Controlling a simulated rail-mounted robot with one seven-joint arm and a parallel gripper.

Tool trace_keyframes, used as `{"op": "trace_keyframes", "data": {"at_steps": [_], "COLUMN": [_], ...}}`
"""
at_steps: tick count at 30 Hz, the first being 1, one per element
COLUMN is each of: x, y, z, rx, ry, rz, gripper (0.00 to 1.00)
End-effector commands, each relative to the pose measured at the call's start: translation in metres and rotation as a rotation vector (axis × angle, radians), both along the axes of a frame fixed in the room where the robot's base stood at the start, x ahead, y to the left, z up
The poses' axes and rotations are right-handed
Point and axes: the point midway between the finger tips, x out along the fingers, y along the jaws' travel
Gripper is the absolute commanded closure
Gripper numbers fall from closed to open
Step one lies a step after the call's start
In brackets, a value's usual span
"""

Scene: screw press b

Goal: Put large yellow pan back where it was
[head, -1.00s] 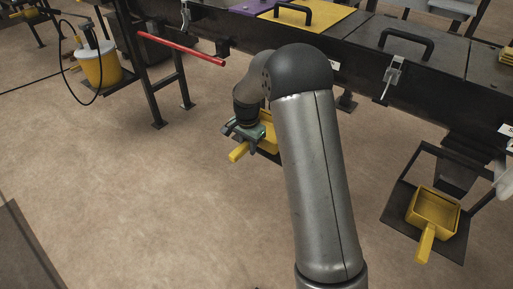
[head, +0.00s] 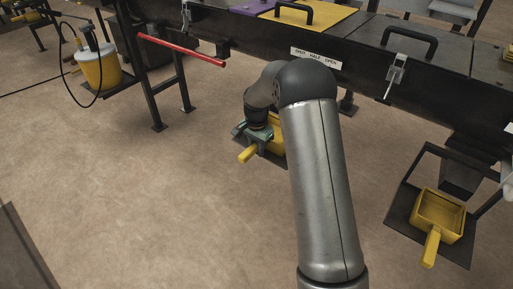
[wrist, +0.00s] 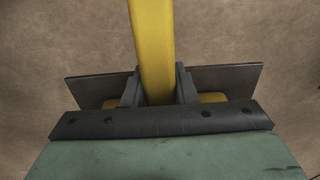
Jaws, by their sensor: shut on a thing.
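A yellow pan (head: 279,143) is in the middle of the head view, partly hidden behind my arm. Its handle (head: 248,154) points to the lower left. My gripper (head: 258,146) is shut on that handle. In the wrist view the handle (wrist: 152,35) runs up between the two fingers (wrist: 158,88). A dark plate (head: 239,132) shows beside and below the gripper; it also shows on both sides of the fingers in the wrist view (wrist: 230,77). I cannot tell whether the pan touches the plate.
A second yellow pan (head: 437,217) sits on a dark hanging tray (head: 401,218) at the right. The dark machine frame (head: 345,65) with a red bar (head: 190,52) runs across the back. A yellow bucket (head: 100,72) stands at the left.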

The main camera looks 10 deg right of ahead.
Motion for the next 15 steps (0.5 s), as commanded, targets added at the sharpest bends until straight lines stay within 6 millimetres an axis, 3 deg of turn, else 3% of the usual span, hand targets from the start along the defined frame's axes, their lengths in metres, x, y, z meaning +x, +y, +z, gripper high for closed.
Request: {"op": "trace_keyframes", "data": {"at_steps": [1, 3, 11, 15], "x": [0.000, 0.000, 0.000, 0.000], "y": [0.000, 0.000, 0.000, 0.000], "z": [-0.001, -0.001, 0.000, 0.012], "rx": [0.000, 0.000, 0.000, 0.000], "ry": [0.000, 0.000, 0.000, -0.003], "rz": [0.000, 0.000, 0.000, 0.000], "gripper": [0.66, 0.53, 0.53, 0.53]}}
